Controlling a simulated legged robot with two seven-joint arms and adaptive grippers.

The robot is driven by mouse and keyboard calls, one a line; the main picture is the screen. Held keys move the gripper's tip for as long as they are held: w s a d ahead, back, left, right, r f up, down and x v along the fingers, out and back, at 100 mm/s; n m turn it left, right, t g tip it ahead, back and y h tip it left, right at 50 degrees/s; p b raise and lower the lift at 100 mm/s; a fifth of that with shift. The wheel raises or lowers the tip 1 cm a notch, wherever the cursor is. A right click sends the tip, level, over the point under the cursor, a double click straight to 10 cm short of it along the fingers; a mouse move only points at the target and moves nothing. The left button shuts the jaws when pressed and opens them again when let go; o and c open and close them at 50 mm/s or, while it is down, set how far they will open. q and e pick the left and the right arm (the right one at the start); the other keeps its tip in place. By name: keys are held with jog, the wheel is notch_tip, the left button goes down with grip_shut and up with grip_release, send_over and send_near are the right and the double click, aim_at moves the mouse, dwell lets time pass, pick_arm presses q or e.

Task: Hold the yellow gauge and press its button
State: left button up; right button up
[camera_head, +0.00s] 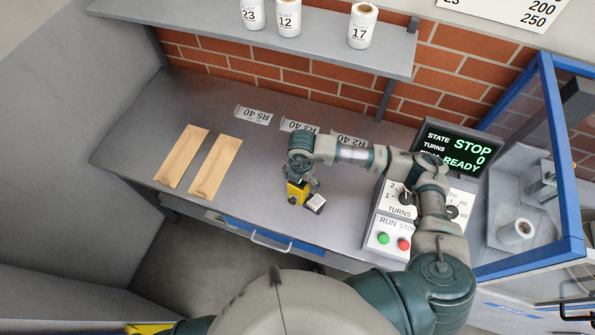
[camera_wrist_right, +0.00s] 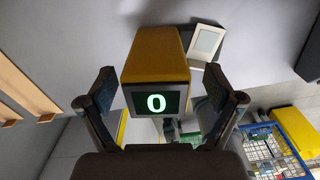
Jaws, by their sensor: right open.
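The yellow gauge (camera_head: 296,193) is on the grey bench, partly hidden under my right gripper (camera_head: 302,174) in the head view. In the right wrist view the gauge (camera_wrist_right: 157,55) shows a dark screen with a green 0. It sits between the two spread fingers of my right gripper (camera_wrist_right: 160,88), with visible gaps on both sides. A small pale square piece (camera_head: 316,203) is beside the gauge; it also shows in the wrist view (camera_wrist_right: 207,41). I cannot make out the button. My left gripper is out of view.
Two tan strips (camera_head: 198,163) lie left on the bench. A control box (camera_head: 388,235) with green and red buttons and a screen (camera_head: 455,148) reading STOP stand right, near a blue-framed enclosure (camera_head: 560,150). Labelled rolls (camera_head: 288,17) stand on the shelf (camera_head: 330,40). The bench between strips and gauge is clear.

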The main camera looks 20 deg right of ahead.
aim_at(307, 194)
jog(key=shift+d+f, duration=0.2)
jog(key=shift+f, duration=0.95)
jog(key=shift+a+f, duration=0.1)
jog(key=shift+f, duration=0.15)
jog(key=shift+w+a+f, duration=0.1)
jog(key=shift+a, duration=0.6)
jog(key=shift+c, duration=0.4)
jog(key=c, duration=0.4)
jog(key=shift+d, duration=0.3)
jog(key=c, duration=0.8)
jog(key=shift+d, duration=0.15)
jog(key=shift+c, duration=1)
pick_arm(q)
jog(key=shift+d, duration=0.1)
pick_arm(e)
jog(key=shift+s+f, duration=0.1)
jog(key=shift+s, duration=0.1)
